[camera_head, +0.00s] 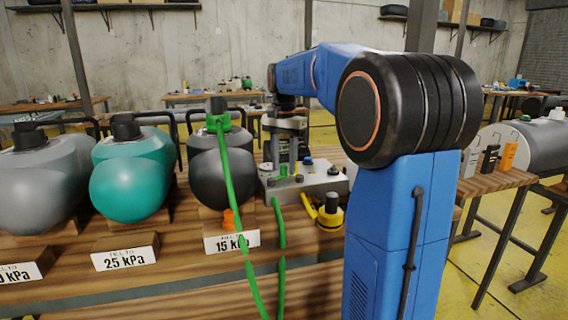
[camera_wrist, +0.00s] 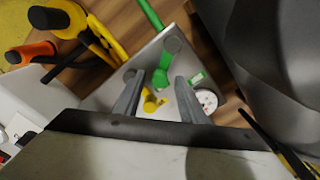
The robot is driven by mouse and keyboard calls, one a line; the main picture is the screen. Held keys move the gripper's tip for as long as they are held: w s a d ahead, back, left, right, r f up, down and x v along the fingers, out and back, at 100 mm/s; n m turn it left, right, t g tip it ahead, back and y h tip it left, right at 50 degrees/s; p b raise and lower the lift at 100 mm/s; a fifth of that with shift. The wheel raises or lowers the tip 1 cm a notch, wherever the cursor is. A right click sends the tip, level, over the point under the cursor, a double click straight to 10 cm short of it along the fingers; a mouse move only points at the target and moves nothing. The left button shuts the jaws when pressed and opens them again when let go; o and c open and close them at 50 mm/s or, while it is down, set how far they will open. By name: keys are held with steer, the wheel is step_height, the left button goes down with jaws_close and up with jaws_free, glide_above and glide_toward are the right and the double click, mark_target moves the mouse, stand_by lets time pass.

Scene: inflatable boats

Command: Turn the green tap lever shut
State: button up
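The green tap lever (camera_wrist: 162,74) shows on a grey metal box (camera_wrist: 110,95) in the wrist view, extending from a round grey pivot. My gripper (camera_wrist: 157,80) is open, its two grey fingers apart on either side of the lever's end. Whether either finger touches the lever I cannot tell. A yellow lever (camera_wrist: 151,103) sits just below it, also between the fingers. In the head view my gripper (camera_head: 287,152) hangs over the box (camera_head: 318,184), and a small green part (camera_head: 284,171) shows beneath it. The fingers partly hide the box top.
A green hose (camera_wrist: 150,14) reaches the box. Another green hose (camera_head: 229,175) hangs from the black boat's (camera_head: 207,180) valve. A yellow-and-black fitting (camera_head: 330,212) stands beside the box. A teal boat (camera_head: 130,185) and a grey boat (camera_head: 45,185) are at left, with pressure signs in front.

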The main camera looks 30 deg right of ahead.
jaws_close()
steer(key=shift+w+n, duration=0.15)
steer(key=shift+n, duration=0.15)
steer(key=n, duration=0.1)
steer(key=w+n, duration=0.1)
steer(key=shift+w+a+n, duration=0.1)
steer(key=shift+a+n, duration=0.2)
steer(key=n, duration=0.1)
steer(key=w+n, duration=0.1)
steer(key=shift+a+n, duration=0.4)
steer(key=n, duration=0.1)
steer(key=w+a+n, duration=0.1)
steer(key=n, duration=0.1)
steer(key=shift+a, duration=0.15)
steer(key=shift+w+a+n, duration=0.15)
steer(key=shift+a+n, duration=0.15)
steer(key=shift+n, duration=0.45)
steer(key=shift+w+a+n, duration=0.1)
steer(key=shift+a+n, duration=0.15)
steer(key=shift+n, duration=0.5)
